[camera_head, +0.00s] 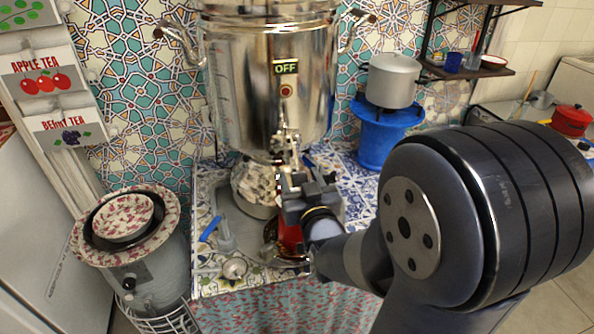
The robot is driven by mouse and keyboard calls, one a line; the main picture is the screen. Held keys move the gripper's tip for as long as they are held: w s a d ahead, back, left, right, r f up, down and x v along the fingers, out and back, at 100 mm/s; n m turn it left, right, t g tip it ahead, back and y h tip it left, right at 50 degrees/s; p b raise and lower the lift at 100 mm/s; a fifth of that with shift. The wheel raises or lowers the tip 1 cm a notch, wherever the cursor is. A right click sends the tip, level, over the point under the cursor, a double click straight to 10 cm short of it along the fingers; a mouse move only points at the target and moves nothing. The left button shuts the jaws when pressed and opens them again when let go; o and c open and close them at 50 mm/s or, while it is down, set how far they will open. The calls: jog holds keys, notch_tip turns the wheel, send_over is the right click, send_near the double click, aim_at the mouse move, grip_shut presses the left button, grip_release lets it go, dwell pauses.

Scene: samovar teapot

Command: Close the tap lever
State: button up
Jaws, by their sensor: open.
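The big shiny metal samovar (265,75) stands at the back of the tiled counter, with a sign reading OFF and a reddish round light below it. Its tap (286,142) sticks out low at the front, with the lever part upright. The exact lever angle is hard to tell. My gripper (298,178) is open just below and in front of the tap, slightly to its right. I cannot tell whether it touches the lever.
A red object (290,238) stands under my gripper, mostly hidden. A grey pot (393,79) on a blue stand (379,143) is at the right.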

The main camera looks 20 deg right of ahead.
jog(key=shift+w, duration=1.1)
jog(key=shift+c, duration=0.2)
grip_shut()
